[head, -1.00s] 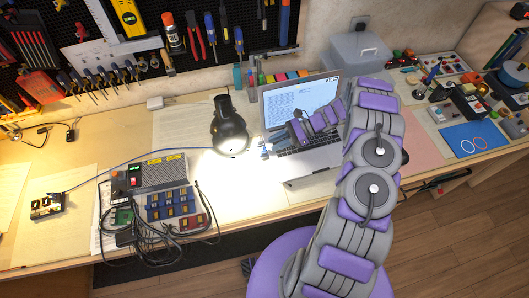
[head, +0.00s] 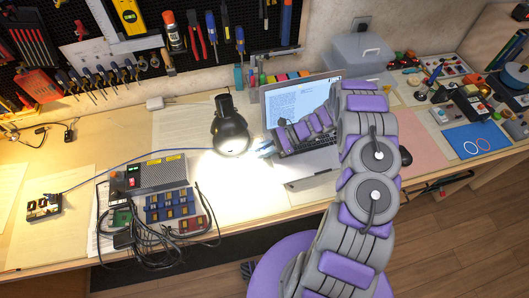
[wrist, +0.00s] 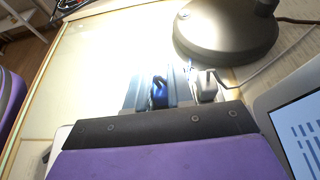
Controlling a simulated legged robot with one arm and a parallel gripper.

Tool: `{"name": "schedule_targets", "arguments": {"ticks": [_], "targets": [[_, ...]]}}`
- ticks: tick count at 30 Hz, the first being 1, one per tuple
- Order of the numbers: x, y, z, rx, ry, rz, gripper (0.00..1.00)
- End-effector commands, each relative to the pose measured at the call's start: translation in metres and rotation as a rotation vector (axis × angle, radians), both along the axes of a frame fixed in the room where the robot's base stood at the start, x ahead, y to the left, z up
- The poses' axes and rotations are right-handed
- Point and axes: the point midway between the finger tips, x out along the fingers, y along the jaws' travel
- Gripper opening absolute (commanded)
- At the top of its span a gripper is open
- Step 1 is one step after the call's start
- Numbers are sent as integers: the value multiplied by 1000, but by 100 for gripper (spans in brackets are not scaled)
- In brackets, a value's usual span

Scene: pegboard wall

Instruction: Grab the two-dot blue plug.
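My gripper (head: 266,148) is low over the worktop, between the black lamp and the open laptop. In the wrist view, a dark blue piece (wrist: 158,95) shows just past the dark front edge of my wrist, beside pale blue-grey strips. It may be the blue plug, but glare hides any dots. A whitish plug-like piece (wrist: 206,88) with a cable sits just to its right. My fingertips are mostly hidden by the wrist edge and washed out, so I cannot tell their opening or whether they touch the blue piece.
The lamp (head: 230,135) stands close to the left of my gripper, and its round base (wrist: 228,30) is just beyond it. The laptop (head: 300,105) is to the right. A grey control box (head: 150,175) with blue modules and black cables lies left.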

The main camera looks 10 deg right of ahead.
Motion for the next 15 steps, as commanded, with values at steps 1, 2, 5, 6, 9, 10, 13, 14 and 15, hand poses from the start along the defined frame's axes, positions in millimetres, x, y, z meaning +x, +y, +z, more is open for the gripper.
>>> {"name": "schedule_targets", "arguments": {"ticks": [1,2,5,6,9,10,13,14,15], "targets": [[0,0,0,0,0,0,14],[0,0,0,0,0,0,12],[0,0,0,0,0,0,2],[0,0,0,0,0,0,0],[0,0,0,0,0,0,0],[0,0,0,0,0,0,0],[0,0,0,0,0,0,0],[0,0,0,0,0,0,0],[0,0,0,0,0,0,0]]}}
